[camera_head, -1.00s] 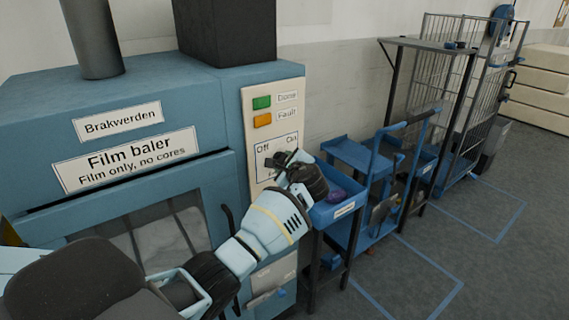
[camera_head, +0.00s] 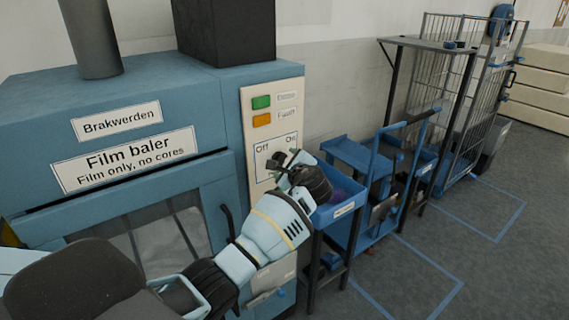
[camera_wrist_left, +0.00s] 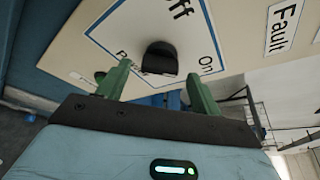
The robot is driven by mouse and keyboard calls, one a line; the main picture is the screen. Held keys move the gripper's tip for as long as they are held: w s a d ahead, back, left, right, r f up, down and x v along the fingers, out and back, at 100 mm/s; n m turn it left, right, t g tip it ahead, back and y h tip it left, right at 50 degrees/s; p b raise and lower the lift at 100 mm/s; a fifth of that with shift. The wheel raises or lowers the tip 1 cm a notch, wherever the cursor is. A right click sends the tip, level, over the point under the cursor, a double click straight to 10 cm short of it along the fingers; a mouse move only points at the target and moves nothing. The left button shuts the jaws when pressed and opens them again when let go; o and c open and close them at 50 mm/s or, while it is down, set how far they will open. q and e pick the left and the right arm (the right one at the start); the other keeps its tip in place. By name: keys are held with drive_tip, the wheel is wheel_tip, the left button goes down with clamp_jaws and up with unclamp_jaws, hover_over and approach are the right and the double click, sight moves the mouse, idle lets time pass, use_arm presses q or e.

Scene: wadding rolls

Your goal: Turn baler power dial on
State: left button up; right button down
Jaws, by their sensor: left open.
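The black power dial (camera_wrist_left: 160,58) sits on the cream control panel (camera_head: 259,104) of the blue film baler (camera_head: 207,100). In the left wrist view it lies between and just beyond the tips of my left gripper's green fingers, inside a blue-outlined square with "Off" and "On" marks. My left gripper (camera_wrist_left: 157,74) is open and empty, and I see no clear contact with the dial. In the head view the left gripper (camera_head: 282,165) is in front of the panel's lower part and hides the dial. Which mark the dial points to I cannot tell. My right gripper is out of view.
A green Done lamp (camera_head: 261,102) and an orange Fault lamp (camera_head: 262,120) are above the dial area. A blue tray stand (camera_head: 338,212) is close to the right of my left gripper. Blue carts (camera_head: 372,190) and a wire cage (camera_head: 440,95) stand further right. The grey floor at right is open.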

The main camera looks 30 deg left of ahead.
use_arm(q)
drive_tip(key=v, duration=0.6)
idle(0.4)
drive_tip(key=s+d+f+n+h, duration=0.1)
drive_tip(key=s+d+f+h, duration=0.3)
drive_tip(key=f, duration=0.5)
drive_tip(key=s+d+f+n+h, duration=0.1)
drive_tip(key=s+d+f+h, duration=0.1)
drive_tip(key=s+f, duration=0.5)
drive_tip(key=s+d+f+n+h, duration=0.1)
drive_tip(key=s+d+f+h, duration=0.15)
drive_tip(key=f, duration=0.75)
drive_tip(key=s+d+f+n+h, duration=0.1)
drive_tip(key=s+f+n, duration=0.1)
drive_tip(key=s, duration=0.6)
drive_tip(key=s+d+f+n+h, duration=0.2)
drive_tip(key=s+n, duration=0.3)
drive_tip(key=s, duration=0.4)
drive_tip(key=s+d+f+n+h, duration=0.2)
drive_tip(key=s+f+n, duration=0.1)
drive_tip(key=s, duration=0.6)
drive_tip(key=shift+d+n, duration=0.25)
drive_tip(key=shift+n, duration=0.45)
drive_tip(key=shift+s+f, duration=0.1)
